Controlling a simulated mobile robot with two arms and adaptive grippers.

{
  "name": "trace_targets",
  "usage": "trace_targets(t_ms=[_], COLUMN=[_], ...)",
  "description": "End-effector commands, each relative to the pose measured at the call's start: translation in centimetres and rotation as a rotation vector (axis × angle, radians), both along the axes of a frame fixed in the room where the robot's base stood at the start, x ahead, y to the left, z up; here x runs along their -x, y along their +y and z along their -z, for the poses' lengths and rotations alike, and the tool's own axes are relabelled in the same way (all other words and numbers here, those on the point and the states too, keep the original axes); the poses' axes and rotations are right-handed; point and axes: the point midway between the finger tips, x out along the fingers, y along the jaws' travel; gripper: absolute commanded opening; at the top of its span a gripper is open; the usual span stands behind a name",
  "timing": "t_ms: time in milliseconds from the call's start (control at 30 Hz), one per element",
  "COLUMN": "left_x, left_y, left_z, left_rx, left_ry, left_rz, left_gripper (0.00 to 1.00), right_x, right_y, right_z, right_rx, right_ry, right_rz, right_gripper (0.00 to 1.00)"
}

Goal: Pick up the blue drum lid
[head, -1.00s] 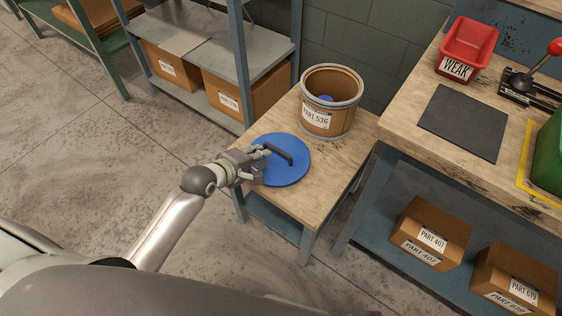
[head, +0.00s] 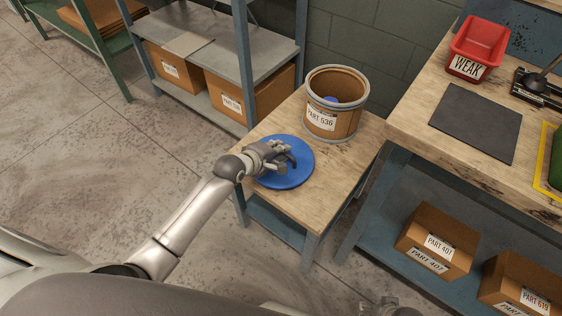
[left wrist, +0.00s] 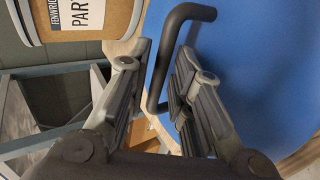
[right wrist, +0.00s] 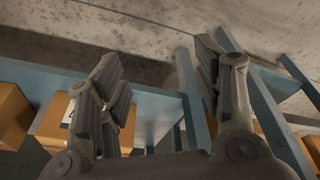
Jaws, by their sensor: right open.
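The blue drum lid (head: 298,176) lies flat on the small wooden table. It also fills the right side of the left wrist view (left wrist: 265,70). Its dark bar handle (left wrist: 163,60) stands up between the fingers of my left gripper (left wrist: 162,62). The fingers are apart, with a gap visible beside the handle. In the head view my left gripper (head: 284,158) is over the lid and covers most of the handle. My right gripper (right wrist: 165,62) is open and empty, low in front of the workbench.
A drum labelled PART 536 (head: 350,124) stands behind the lid on the small table (head: 318,208), with something blue inside. At right is a workbench (head: 409,123) with a red WEAK bin (head: 480,45) and a dark mat (head: 475,122). Cardboard boxes (head: 437,240) sit on its lower shelf.

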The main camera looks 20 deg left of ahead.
Motion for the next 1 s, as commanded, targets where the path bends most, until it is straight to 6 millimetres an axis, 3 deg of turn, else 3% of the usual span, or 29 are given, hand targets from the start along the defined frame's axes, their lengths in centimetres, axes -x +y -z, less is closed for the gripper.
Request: trace_targets(t_ms=[400, 567, 1000], left_x=[-0.66, -0.65, -0.67], left_y=[-0.26, -0.24, -0.23], left_z=[0.49, 0.49, 0.28], left_rx=[-0.001, -0.001, 0.000], left_ry=[0.001, 0.001, -0.001], left_rz=[0.001, 0.001, 0.001], left_gripper=[0.21, 0.01, 0.00], right_x=[-0.26, -0.26, -0.28], right_y=[0.00, 0.01, 0.06], right_z=[-1.06, -1.05, -1.10], right_rx=[0.000, 0.000, -0.001], right_ry=[-0.005, -0.006, -0.007], right_rz=[0.001, 0.001, 0.001], right_gripper=[0.60, 0.60, 0.60])
